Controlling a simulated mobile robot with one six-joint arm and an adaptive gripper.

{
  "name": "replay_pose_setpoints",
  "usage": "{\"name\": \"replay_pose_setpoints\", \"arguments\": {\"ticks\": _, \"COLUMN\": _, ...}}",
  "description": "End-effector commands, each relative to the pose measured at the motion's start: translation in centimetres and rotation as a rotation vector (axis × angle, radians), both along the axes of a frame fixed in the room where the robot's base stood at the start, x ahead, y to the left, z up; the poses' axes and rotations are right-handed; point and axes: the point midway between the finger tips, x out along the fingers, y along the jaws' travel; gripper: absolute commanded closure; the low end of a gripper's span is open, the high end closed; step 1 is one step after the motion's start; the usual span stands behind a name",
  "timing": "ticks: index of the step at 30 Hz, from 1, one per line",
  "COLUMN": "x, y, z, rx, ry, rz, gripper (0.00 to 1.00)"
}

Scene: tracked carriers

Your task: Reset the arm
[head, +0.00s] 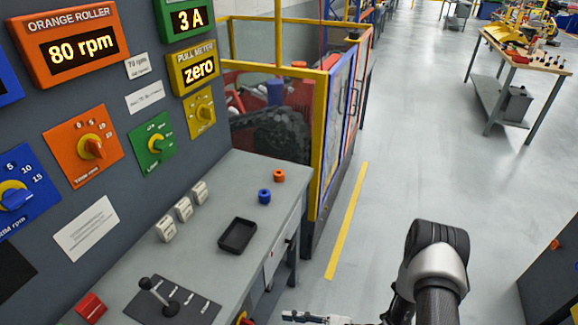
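My arm rises at the lower right of the head view, over the floor to the right of the grey console bench (205,205). My gripper (300,316) shows only in part at the bottom edge, pointing left, beside the bench's right side. The picture edge cuts it off, so I cannot tell whether its fingers are open or shut. I see nothing held in the part that shows.
A yellow-framed fence (318,145) stands behind. A grey cabinet (550,265) is at right. The floor between is clear.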

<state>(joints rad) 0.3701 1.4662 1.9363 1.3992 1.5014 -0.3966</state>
Motion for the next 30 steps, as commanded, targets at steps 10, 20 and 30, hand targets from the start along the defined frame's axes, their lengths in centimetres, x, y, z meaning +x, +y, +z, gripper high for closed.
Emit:
{"name": "replay_pose_setpoints", "arguments": {"ticks": 10, "x": -1.2, "y": -0.5, "z": 13.5, "rx": -0.255, "ry": -0.297, "rz": 0.438, "gripper": 0.70}}
{"name": "replay_pose_setpoints", "arguments": {"ticks": 20, "x": -5.6, "y": -2.8, "z": 22.2, "rx": -0.611, "ry": -0.581, "rz": 0.764, "gripper": 0.70}}
{"name": "replay_pose_setpoints", "arguments": {"ticks": 30, "x": -9.7, "y": -7.3, "z": 28.4, "rx": -1.073, "ry": -0.894, "rz": 0.970, "gripper": 0.70}}
